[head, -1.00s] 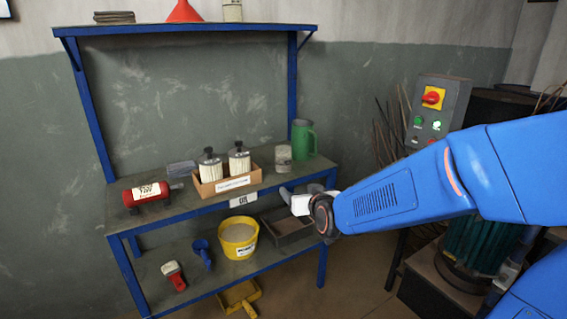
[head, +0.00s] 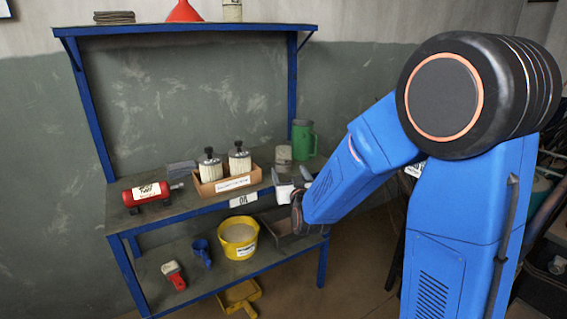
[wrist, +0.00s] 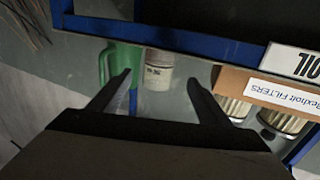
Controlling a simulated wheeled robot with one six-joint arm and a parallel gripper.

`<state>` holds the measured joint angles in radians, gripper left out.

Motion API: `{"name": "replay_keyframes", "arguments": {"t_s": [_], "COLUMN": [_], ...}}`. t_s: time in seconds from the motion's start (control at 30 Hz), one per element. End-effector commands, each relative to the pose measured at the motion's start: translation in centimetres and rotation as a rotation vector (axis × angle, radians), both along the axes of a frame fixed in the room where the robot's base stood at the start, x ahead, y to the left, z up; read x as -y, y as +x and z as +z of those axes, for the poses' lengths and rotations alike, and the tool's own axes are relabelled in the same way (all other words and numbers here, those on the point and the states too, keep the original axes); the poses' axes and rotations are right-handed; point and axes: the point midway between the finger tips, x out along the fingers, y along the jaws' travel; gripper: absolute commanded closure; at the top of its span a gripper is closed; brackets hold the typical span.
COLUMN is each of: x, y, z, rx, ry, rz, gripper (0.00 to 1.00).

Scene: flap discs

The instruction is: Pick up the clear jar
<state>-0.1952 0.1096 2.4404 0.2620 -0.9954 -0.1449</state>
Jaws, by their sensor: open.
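The clear jar (head: 284,153) stands on the blue bench's middle shelf, between the cardboard filter box and the green jug. It looks greyish and see-through, with pale contents. In the wrist view the jar (wrist: 158,72) shows upside down with a printed label, framed between the fingertips. My gripper (head: 291,176) is open and empty at the shelf's front edge, just in front of the jar. In the head view it hides the jar's lower part. In the wrist view my gripper (wrist: 160,83) has one finger on each side of the jar's image; contact cannot be told.
The green jug (head: 303,139) stands close on the jar's right. The filter box (head: 226,184) with two filters is on its left. A red cylinder (head: 150,191) lies at the shelf's left. A yellow bucket (head: 238,238) and a dark tray (head: 285,240) are on the lower shelf.

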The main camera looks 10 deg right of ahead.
Motion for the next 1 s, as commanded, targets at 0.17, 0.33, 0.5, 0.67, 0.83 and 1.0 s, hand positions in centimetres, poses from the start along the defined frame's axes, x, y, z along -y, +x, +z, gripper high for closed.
{"name": "replay_keyframes", "arguments": {"t_s": [0.17,0.33,0.5,0.67,0.83,1.0], "x": [0.1,0.2,0.2,0.3,0.5,0.5], "y": [3.2,5.3,6.1,7.9,10.1,11.1], "z": [0.0,-0.1,0.0,-0.1,-0.1,-0.1], "rx": [0.000,-0.001,0.000,0.000,-0.001,0.000], "ry": [-0.001,0.000,0.000,0.000,0.000,0.000], "rz": [-0.001,0.000,0.000,-0.001,0.000,0.000], "gripper": [0.29,0.29,0.29,0.29,0.29,0.29]}}
